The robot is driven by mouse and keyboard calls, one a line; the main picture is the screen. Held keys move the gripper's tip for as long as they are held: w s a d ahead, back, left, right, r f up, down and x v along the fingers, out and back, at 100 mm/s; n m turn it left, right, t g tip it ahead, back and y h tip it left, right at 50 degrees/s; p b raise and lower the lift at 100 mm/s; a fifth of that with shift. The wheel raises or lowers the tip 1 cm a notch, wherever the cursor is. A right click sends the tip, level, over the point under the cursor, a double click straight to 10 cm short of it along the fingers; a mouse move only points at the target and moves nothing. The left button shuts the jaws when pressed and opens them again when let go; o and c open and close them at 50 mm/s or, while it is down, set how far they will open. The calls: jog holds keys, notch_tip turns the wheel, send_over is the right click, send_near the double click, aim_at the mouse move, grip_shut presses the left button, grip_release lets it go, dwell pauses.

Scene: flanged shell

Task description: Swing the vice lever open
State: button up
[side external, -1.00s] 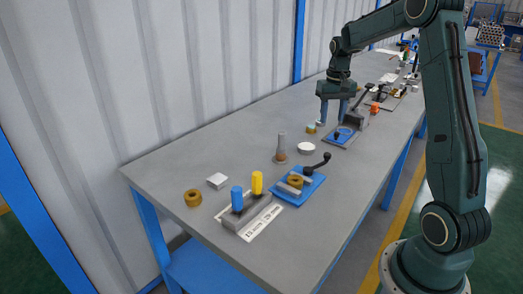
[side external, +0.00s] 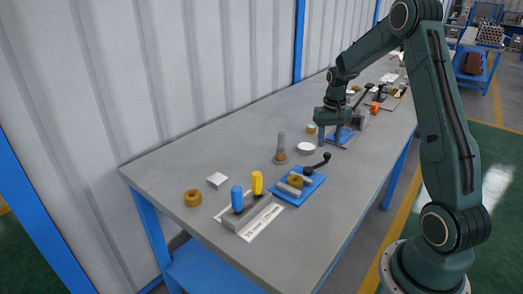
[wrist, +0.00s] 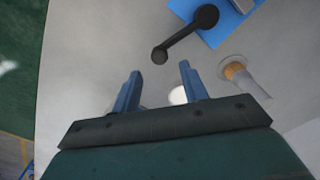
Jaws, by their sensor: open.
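The vice (side external: 310,187) is a small blue base with grey jaws near the bench's right edge, with a brass-coloured ring (side external: 295,181) between the jaws. Its black lever (side external: 318,164) has a ball knob and points towards the back right. In the wrist view the lever (wrist: 187,33) runs from the blue vice base (wrist: 222,32) down to its knob. My gripper (side external: 330,137) is open and empty, beyond the lever and apart from it. In the wrist view the knob lies just ahead of the gap between my fingertips (wrist: 158,70).
A white disc (side external: 306,148) and a grey post on a brown base (side external: 281,149) stand near the vice. A grey block with blue and yellow pegs (side external: 247,212) is at the front.

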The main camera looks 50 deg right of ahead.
aim_at(327, 153)
jog(key=shift+f, duration=2.7)
jog(key=shift+c, duration=0.4)
grip_shut()
